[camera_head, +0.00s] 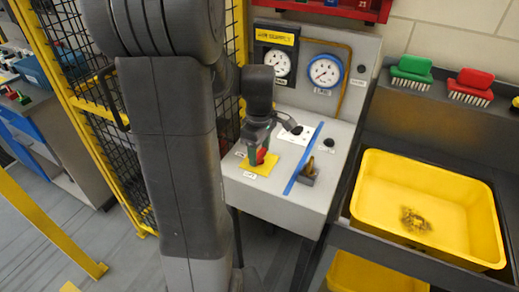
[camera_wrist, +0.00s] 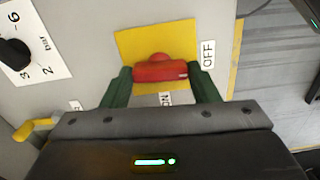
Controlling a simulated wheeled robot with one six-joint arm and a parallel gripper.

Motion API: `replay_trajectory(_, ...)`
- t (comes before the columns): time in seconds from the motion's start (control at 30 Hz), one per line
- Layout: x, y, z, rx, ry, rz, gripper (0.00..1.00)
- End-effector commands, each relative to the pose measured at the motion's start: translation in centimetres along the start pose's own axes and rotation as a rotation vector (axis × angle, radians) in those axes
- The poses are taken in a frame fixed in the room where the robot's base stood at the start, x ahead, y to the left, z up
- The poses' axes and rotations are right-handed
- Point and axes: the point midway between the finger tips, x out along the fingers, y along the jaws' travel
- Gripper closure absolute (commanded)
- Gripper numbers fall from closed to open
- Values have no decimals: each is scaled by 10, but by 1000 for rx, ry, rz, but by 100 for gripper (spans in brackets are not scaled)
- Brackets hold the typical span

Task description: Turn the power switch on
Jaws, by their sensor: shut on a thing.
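The power switch is a red handle (camera_head: 261,157) on a yellow plate (camera_head: 246,166) on top of the light grey control box. In the wrist view the red handle (camera_wrist: 160,71) stands in front of its yellow plate (camera_wrist: 140,38). An OFF label (camera_wrist: 208,54) is on the right, and an ON label (camera_wrist: 165,98) is partly hidden near my gripper. My gripper (camera_head: 259,150) reaches down to the switch. In the wrist view its green fingers (camera_wrist: 161,75) are shut on the red handle, one at each side.
A black rotary knob (camera_wrist: 13,52) sits on a white numbered plate beside the switch. A blue strip (camera_head: 303,159) and a small lever (camera_head: 308,173) lie to the right. Two gauges (camera_head: 325,71) stand behind. A yellow bin (camera_head: 372,190) is at right, yellow mesh fence (camera_head: 106,132) at left.

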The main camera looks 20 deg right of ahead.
Motion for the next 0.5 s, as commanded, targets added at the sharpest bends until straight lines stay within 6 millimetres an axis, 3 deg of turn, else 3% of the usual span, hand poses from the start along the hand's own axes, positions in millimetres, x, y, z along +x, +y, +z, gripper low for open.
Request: replay_trajectory(0.5,-1,0,0,433,1,1,68)
